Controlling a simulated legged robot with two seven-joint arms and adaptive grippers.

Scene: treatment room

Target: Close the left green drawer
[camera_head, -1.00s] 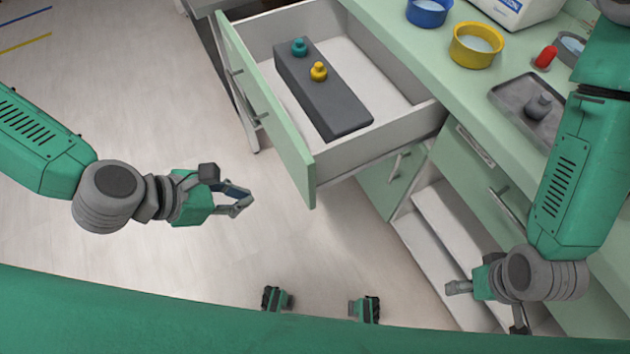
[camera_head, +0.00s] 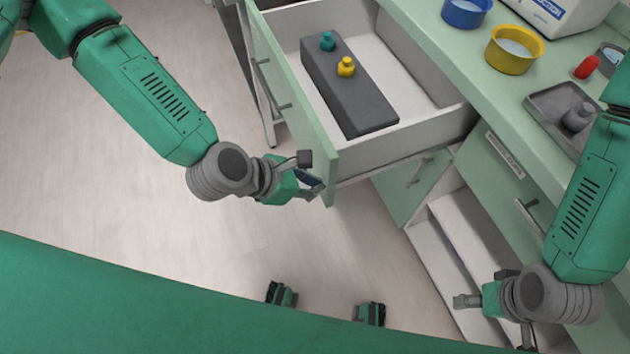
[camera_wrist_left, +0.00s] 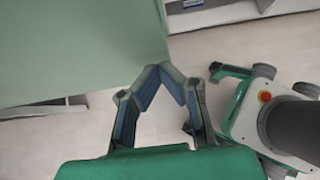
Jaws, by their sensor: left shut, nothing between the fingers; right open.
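The left green drawer (camera_head: 296,104) is pulled out from the cabinet. In it lies a grey block (camera_head: 345,92) with a teal bottle (camera_head: 327,41) and a yellow bottle (camera_head: 346,67) on it. My left gripper (camera_head: 316,187) is shut and empty at the drawer front's near end. In the left wrist view its fingertips (camera_wrist_left: 160,68) meet beside the green front panel (camera_wrist_left: 75,50); I cannot tell whether they touch it. My right gripper (camera_head: 462,301) is open and empty in front of the lower cabinet on the right.
The green counter (camera_head: 440,55) carries a blue bowl (camera_head: 465,12), a yellow bowl (camera_head: 513,50), a red bottle (camera_head: 586,67) and a grey tray (camera_head: 548,100). An open shelf (camera_head: 440,255) is below right. The floor at left is clear.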

